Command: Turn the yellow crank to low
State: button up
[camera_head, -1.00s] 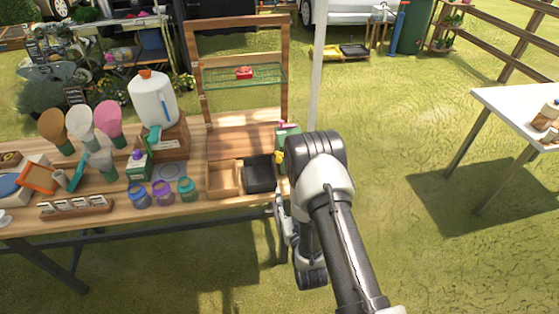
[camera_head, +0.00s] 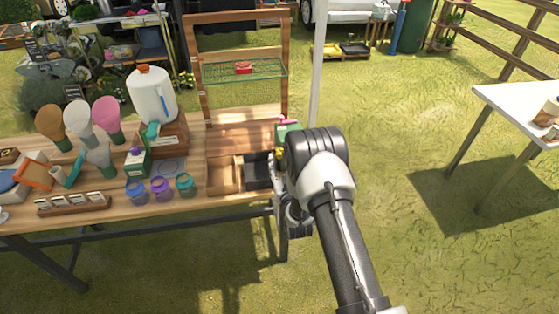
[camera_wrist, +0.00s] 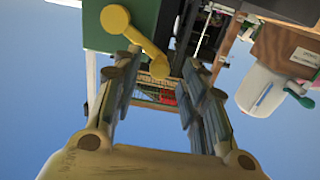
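The crank's knob end lies between the fingertips of my open gripper (camera_wrist: 161,62), closer to the left finger. I cannot tell whether a finger touches it. In the head view the green box (camera_head: 288,130) stands at the table's right end, partly behind my arm, which mostly hides the crank and my fingers. No low mark is readable.
The wooden table (camera_head: 225,140) holds a white jug (camera_head: 152,95), brushes, several small jars and an open wooden tray (camera_head: 222,180) beside the box. A pale pole (camera_head: 317,75) rises just behind my arm. A white table (camera_head: 500,95) stands at right, with open grass between.

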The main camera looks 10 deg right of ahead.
jog(key=shift+w, duration=1.15)
jog(key=shift+c, duration=0.5)
grip_shut()
